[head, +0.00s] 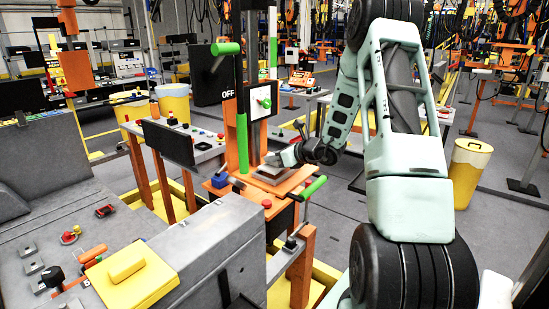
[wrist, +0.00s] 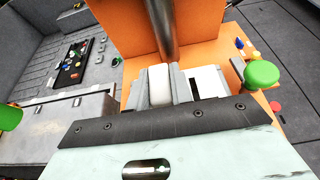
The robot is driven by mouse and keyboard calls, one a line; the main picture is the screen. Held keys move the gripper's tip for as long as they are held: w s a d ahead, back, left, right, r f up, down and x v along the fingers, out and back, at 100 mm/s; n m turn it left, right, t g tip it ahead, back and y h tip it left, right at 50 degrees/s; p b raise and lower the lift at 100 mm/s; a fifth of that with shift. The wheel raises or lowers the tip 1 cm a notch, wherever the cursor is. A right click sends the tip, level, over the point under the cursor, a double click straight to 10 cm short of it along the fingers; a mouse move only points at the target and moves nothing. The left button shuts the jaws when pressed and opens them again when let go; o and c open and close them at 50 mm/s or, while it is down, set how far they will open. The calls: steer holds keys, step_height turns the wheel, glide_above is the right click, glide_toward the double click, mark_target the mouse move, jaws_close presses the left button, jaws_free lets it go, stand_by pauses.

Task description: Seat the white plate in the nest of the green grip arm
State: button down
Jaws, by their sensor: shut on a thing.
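My gripper (head: 283,158) reaches in from the right, low over the orange press table. In the wrist view its grey jaws (wrist: 160,88) are closed around a white, rounded piece, which I take to be the white plate (wrist: 158,84). In the head view the held piece is too small to tell. A flat greyish block (head: 268,176) lies just below the jaws. A green grip (head: 315,188) on a lever sticks out at the table's right; a green knob (wrist: 262,75) shows right of the jaws in the wrist view. I cannot make out the nest.
A grey console (head: 205,250) with a yellow block stands at front left. A metal rod (wrist: 165,35) rises close ahead of the jaws.

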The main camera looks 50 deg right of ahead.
steer(key=shift+f+b, duration=1.35)
steer(key=shift+b, duration=0.05)
steer(key=c, duration=1.2)
jaws_free()
steer(key=shift+r, duration=0.1)
steer(key=shift+c, duration=0.2)
steer(key=shift+o, duration=0.4)
steer(key=shift+s, duration=0.1)
steer(key=b+v, duration=0.2)
steer(key=v, duration=1.5)
steer(key=shift+b, duration=0.35)
steer(key=shift+s, duration=0.1)
